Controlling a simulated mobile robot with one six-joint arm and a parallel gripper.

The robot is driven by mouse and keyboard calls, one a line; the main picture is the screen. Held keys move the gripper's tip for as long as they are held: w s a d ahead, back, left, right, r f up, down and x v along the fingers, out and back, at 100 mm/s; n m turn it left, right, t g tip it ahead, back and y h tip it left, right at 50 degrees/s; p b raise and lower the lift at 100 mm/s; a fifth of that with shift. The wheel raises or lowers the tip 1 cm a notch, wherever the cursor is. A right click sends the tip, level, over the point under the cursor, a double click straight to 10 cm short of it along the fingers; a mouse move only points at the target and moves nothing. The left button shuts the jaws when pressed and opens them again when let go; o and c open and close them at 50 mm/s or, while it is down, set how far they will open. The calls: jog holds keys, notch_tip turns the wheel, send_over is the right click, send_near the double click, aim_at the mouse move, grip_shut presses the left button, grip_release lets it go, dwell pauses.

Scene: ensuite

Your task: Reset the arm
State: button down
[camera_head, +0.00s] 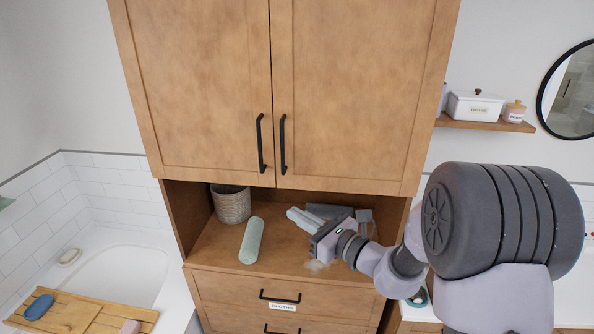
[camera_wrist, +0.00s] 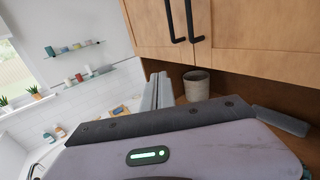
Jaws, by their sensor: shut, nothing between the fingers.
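My gripper (camera_head: 299,218) is in the open niche of the wooden cabinet (camera_head: 215,242) in the head view, pointing left. Its fingers are together and hold nothing; in the wrist view the closed fingers (camera_wrist: 157,92) stick up beyond the wrist housing. My arm reaches in from the right. A pale green rolled item (camera_head: 251,240) lies on the niche shelf left of the fingers, apart from them. A grey woven basket (camera_head: 231,204) stands at the niche's back left; it also shows in the wrist view (camera_wrist: 197,85).
Closed upper doors (camera_head: 200,85) with black handles overhang the niche. Closed drawers (camera_head: 235,288) lie below. A dark grey object (camera_head: 329,211) lies behind my gripper. A bathtub (camera_head: 125,272) with a wooden tray (camera_head: 75,314) stands left. A wall shelf (camera_head: 485,124) holds jars at right.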

jog(key=s+a+f+n+g+b, duration=0.35)
jog(key=s+n+b, duration=0.25)
jog(key=s, duration=0.4)
jog(key=s+a+f+n+g+b, duration=0.3)
jog(key=s+f+n+g+b, duration=0.15)
jog(key=s+n, duration=0.35)
jog(key=s+d+f+n+h+b, duration=0.5)
jog(key=s+d+f+h+b, duration=0.25)
jog(key=s, duration=0.45)
jog(key=s+d+f+n+t+h+b, duration=0.1)
jog(key=d+f+n+h+b, duration=0.2)
jog(key=d, duration=0.4)
jog(key=shift+s+d, duration=0.3)
